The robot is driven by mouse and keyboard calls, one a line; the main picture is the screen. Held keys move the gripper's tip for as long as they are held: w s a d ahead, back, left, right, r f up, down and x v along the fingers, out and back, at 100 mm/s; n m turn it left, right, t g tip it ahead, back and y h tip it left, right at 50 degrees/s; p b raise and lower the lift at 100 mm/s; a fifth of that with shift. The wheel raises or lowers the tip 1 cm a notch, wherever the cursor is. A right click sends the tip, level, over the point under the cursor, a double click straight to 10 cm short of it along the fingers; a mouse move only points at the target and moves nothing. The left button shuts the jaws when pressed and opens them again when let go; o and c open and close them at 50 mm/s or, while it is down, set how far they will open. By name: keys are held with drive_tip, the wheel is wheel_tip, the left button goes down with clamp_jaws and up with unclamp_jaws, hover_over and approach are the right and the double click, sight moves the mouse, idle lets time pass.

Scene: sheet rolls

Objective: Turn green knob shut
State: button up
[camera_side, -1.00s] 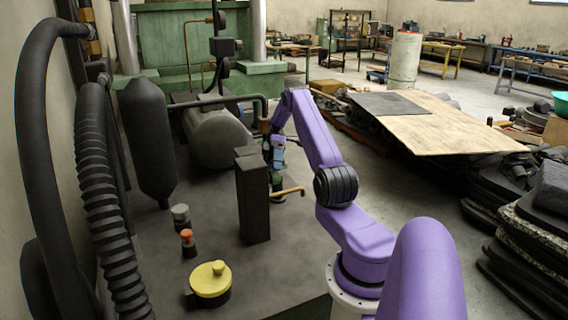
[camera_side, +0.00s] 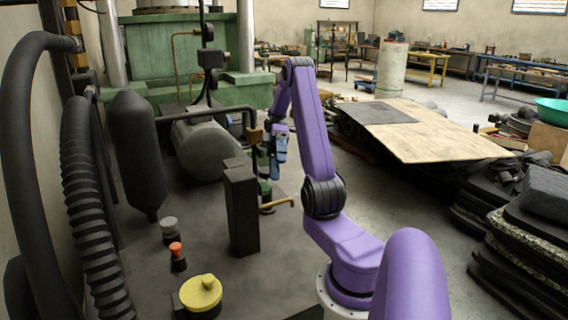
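My gripper (camera_side: 269,170) is small and far from the camera, at the end of my purple arm. It points down behind and to the right of a dark upright box. A small dark-green part, possibly the green knob (camera_side: 265,188), shows just below the fingers, above a dark base beside a brass pipe. I cannot tell whether the fingers touch it or are around it. The finger opening is too small and dark to read.
The dark box (camera_side: 241,210) stands close to the left of my gripper. A brass pipe (camera_side: 279,204) sticks out to the right. A grey tank (camera_side: 200,148) lies behind. A yellow-topped knob (camera_side: 201,292), an orange-topped one (camera_side: 176,249) and a grey-topped one (camera_side: 169,228) stand in front.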

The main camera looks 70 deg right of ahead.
drive_tip(key=shift+s+a+r, duration=0.5)
drive_tip(key=shift+s+a, duration=0.2)
drive_tip(key=shift+a, duration=0.1)
drive_tip(key=shift+s+a+r, duration=0.45)
drive_tip(key=shift+s+a, duration=0.25)
drive_tip(key=shift+a, duration=0.05)
drive_tip(key=n+t+h, duration=0.2)
drive_tip(key=t+h, duration=0.4)
drive_tip(key=h, duration=0.2)
approach(264, 183)
drive_tip(key=x, duration=0.3)
drive_tip(key=d+x, duration=0.1)
drive_tip(key=x, duration=0.6)
drive_tip(key=shift+w+f, duration=0.25)
drive_tip(key=shift+f, duration=0.2)
drive_tip(key=shift+d, duration=0.1)
drive_tip(key=c, duration=1)
